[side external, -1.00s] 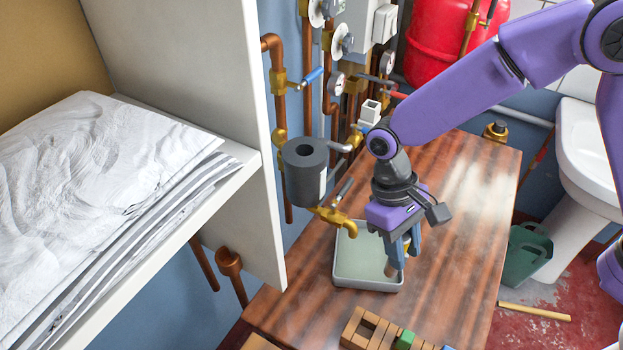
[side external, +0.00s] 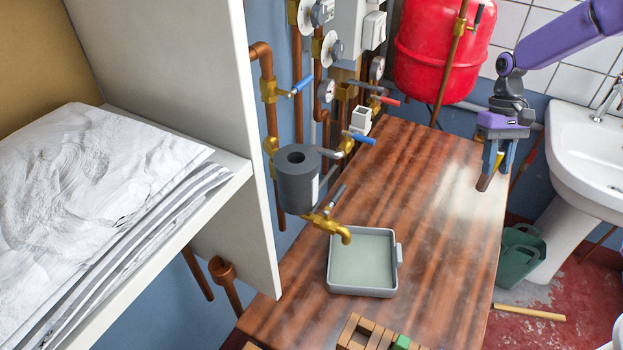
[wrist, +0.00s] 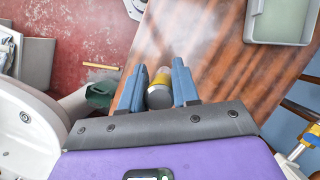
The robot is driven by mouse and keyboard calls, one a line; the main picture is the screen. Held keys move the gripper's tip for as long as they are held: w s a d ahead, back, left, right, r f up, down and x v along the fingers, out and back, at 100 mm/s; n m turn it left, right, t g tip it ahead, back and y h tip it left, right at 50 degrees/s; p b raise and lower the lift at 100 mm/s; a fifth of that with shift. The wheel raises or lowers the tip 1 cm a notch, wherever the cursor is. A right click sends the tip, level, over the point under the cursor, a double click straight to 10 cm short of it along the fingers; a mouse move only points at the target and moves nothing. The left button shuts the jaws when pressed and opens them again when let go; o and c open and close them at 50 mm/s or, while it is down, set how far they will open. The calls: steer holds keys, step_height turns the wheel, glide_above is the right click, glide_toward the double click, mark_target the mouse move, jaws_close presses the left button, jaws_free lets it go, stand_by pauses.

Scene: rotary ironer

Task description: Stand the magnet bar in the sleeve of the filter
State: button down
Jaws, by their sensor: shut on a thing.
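The filter (side external: 298,190) is a dark grey upright cylinder on the pipework at the wall, with a round opening, its sleeve (side external: 296,158), in the top. My gripper (side external: 490,170) is at the right of the wooden worktop, well apart from the filter. Its blue fingers are shut on the magnet bar (side external: 484,183), which shows a brownish lower end and points downward, slightly tilted. In the wrist view the bar (wrist: 159,98) sits between the fingers (wrist: 157,88) as a grey round end with a yellow band. The filter is not in the wrist view.
A grey tray (side external: 330,280) stands empty on the worktop (side external: 440,240) below a brass tap (side external: 330,226). Pipes, valves with blue levers (side external: 360,137) and gauges crowd the wall around the filter. A white shelf panel (side external: 225,180) stands left.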

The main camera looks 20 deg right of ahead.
steer(key=w+a+r+m+y, duration=0.1)
steer(key=w+a+r+m, duration=0.25)
steer(key=w+a, duration=0.25)
step_height(320, 180, up, 15)
steer(key=m+t+y, duration=0.2)
steer(key=m+t, duration=0.4)
steer(key=m, duration=0.9)
glide_above(284, 158)
steer(key=d, duration=0.2)
steer(key=f, duration=0.9)
steer(key=shift+s+a+f, duration=0.2)
steer(key=shift+a+f, duration=0.1)
steer(key=shift+f, duration=0.1)
steer(key=shift+f, duration=0.1)
steer(key=c, duration=0.8)
jaws_free()
